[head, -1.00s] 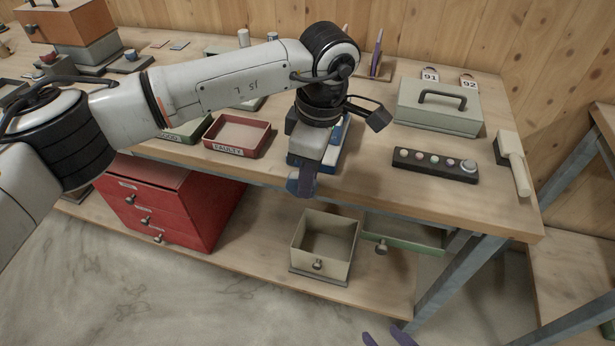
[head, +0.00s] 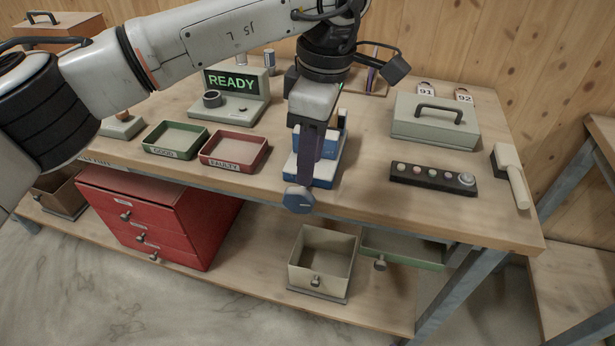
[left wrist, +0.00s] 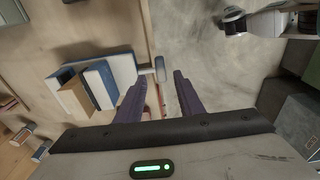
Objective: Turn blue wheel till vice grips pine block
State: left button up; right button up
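The blue vice (head: 325,172) stands at the bench's front edge, partly behind my left gripper in the head view. It also shows in the left wrist view (left wrist: 118,66). Its blue wheel (head: 298,200) faces out past the edge; it shows edge-on in the left wrist view (left wrist: 160,69). A brown pine block (left wrist: 75,97) sits by the vice's blue jaw (left wrist: 101,86); I cannot tell whether both jaws touch it. My left gripper (left wrist: 160,83) is open and empty, its fingertips just short of the wheel, which lies between their lines. My right gripper is out of view.
A green GOOD tray (head: 160,153) and red FAULTY tray (head: 235,165) lie left of the vice, before a READY display (head: 232,83). A button strip (head: 432,178), metal box (head: 415,134) and brush (head: 512,175) are right. An open drawer box (head: 308,292) is below.

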pick_arm(q)
jog(key=shift+r, duration=0.8)
